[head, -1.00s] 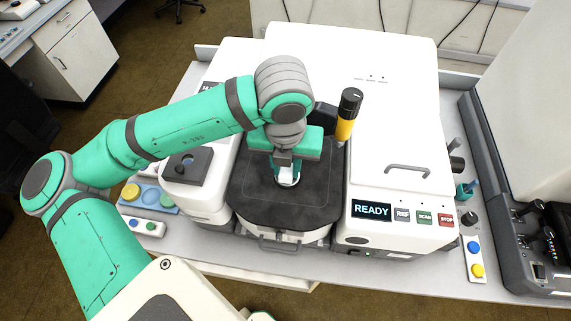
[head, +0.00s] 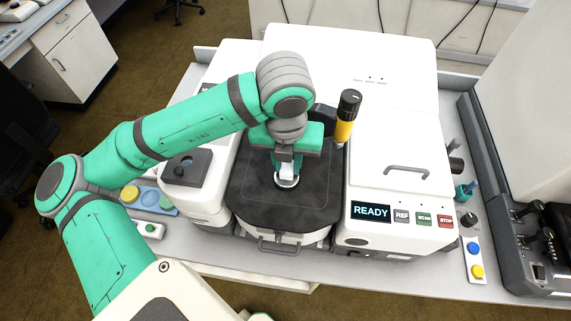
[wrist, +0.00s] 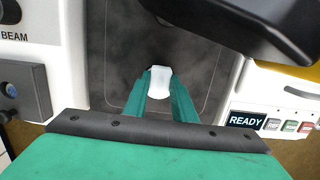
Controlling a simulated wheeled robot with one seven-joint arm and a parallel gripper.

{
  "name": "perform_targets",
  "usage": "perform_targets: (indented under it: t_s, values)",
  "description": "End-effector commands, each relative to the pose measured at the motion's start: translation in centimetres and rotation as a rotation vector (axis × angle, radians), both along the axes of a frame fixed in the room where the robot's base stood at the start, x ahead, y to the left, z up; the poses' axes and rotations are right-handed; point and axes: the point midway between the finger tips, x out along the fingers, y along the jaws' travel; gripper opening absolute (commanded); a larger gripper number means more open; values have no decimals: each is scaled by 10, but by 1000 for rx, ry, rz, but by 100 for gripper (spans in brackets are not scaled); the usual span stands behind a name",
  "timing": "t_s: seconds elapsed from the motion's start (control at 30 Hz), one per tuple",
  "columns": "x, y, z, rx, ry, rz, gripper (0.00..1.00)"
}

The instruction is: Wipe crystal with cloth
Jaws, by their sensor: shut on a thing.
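My gripper (head: 286,165) points down over the dark sample stage (head: 250,205) of the white microscope. It is shut on a folded white cloth (wrist: 159,80), which sticks out between the green fingertips in the wrist view. In the head view, the cloth shows as a small white patch below the fingers. A pale round rim (head: 287,184) lies on the stage directly under it, perhaps the crystal's mount. The crystal's face is hidden by the cloth and fingers. I cannot tell whether the cloth touches it.
A black and yellow eyepiece-like tube (head: 346,115) stands close to the right of my gripper. The control panel with a READY display (head: 371,212) is at right. A blue tray (head: 150,198) with round pads sits at left. The stage front is clear.

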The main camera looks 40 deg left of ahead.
Motion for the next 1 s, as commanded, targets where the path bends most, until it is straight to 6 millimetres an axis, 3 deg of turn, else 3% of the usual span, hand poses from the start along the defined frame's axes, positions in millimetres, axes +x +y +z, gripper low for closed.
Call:
perform_targets:
  t_s: [1.0]
  values:
    - [-15, -8, -2, 0, 2, 1, 6]
